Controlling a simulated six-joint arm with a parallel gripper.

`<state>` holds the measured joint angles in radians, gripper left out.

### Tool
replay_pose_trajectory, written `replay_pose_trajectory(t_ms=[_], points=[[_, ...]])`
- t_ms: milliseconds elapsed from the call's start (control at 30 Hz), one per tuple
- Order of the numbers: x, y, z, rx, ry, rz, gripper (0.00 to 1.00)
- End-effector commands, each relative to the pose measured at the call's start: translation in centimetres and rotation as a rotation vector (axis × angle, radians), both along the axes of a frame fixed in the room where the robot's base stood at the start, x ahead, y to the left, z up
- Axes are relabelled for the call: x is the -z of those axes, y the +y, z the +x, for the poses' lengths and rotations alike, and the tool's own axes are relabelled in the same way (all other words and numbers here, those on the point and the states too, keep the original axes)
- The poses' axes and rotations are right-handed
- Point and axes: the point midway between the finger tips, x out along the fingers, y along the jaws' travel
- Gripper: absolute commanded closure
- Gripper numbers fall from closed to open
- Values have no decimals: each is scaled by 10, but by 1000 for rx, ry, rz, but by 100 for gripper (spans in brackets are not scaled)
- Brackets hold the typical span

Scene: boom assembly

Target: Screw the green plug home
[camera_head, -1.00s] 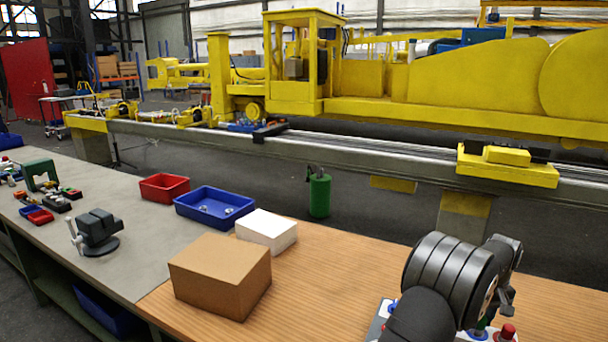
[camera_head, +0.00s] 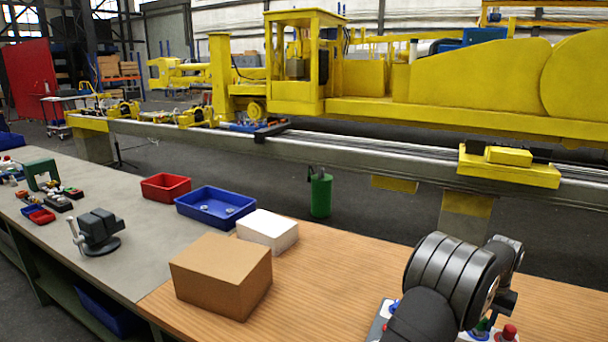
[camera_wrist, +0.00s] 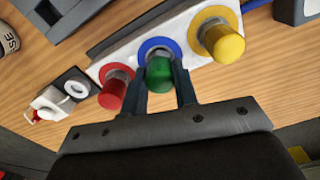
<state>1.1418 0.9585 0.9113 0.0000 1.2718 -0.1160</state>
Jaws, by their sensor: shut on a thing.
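The green plug (camera_wrist: 159,74) stands in the blue-ringed socket (camera_wrist: 157,44), the middle one of the white panel (camera_wrist: 128,57) in the wrist view. My gripper (camera_wrist: 160,79) is shut on it, with one dark finger on each side. How deep the plug sits is hard to tell. A red plug (camera_wrist: 112,94) stands in the socket to the left and a yellow plug (camera_wrist: 222,42) in the one to the right. In the head view, my wrist covers most of the panel, and only a bit of the green plug (camera_head: 482,324) shows beside the red plug (camera_head: 509,331).
A white block with a ring (camera_wrist: 62,97) lies left of the panel in the wrist view. A cardboard box (camera_head: 222,278), a white box (camera_head: 267,231), a blue bin (camera_head: 195,213) and a red bin (camera_head: 152,187) stand farther left. Bare wood lies between the box and the panel.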

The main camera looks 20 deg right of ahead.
Motion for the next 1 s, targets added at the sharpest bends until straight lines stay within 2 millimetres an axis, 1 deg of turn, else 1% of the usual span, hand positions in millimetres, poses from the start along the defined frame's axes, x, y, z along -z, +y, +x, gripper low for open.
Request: replay_pose_trajectory(t_ms=[100,233,333,533,567,633,667,900,1000], points=[[0,0,0,127,0,0,100],[1,0,0,234,0,0,100],[1,0,0,268,0,0,100],[1,0,0,272,0,0,100],[1,0,0,272,0,0,72],[1,0,0,271,0,0,58],[1,0,0,271,0,0,55],[0,0,0,268,0,0,55],[0,0,0,225,0,0,55]])
